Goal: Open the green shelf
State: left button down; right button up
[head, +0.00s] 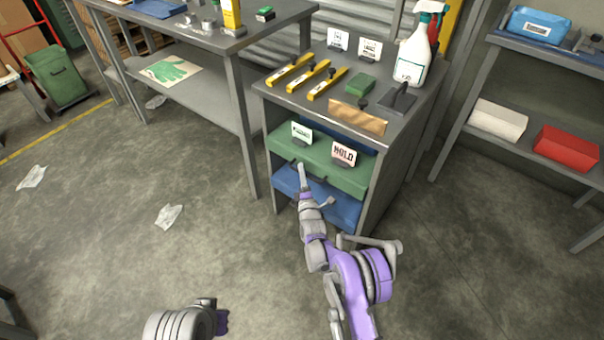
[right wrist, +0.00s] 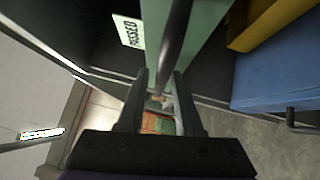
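The green shelf (head: 320,163) is a green drawer-like front in the grey cabinet (head: 385,165), with a PASSED card (head: 302,132) and a HOLD card (head: 344,153) on it. I cannot tell how far out it stands. My right gripper (head: 300,168) is at its front left part. In the right wrist view the green front (right wrist: 205,25) is close, and a dark bar handle (right wrist: 172,45) runs down between the two fingers of my right gripper (right wrist: 160,85). The fingers stand apart, with a gap beside the bar.
A blue drawer (head: 335,205) is just below the green one; its handle (right wrist: 300,122) shows in the wrist view. A spray bottle (head: 415,50) and yellow tools (head: 310,80) are on the cabinet top. A workbench (head: 245,110) is left, a rack (head: 470,85) right. The front floor is largely clear.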

grip_shut()
dwell(1.2)
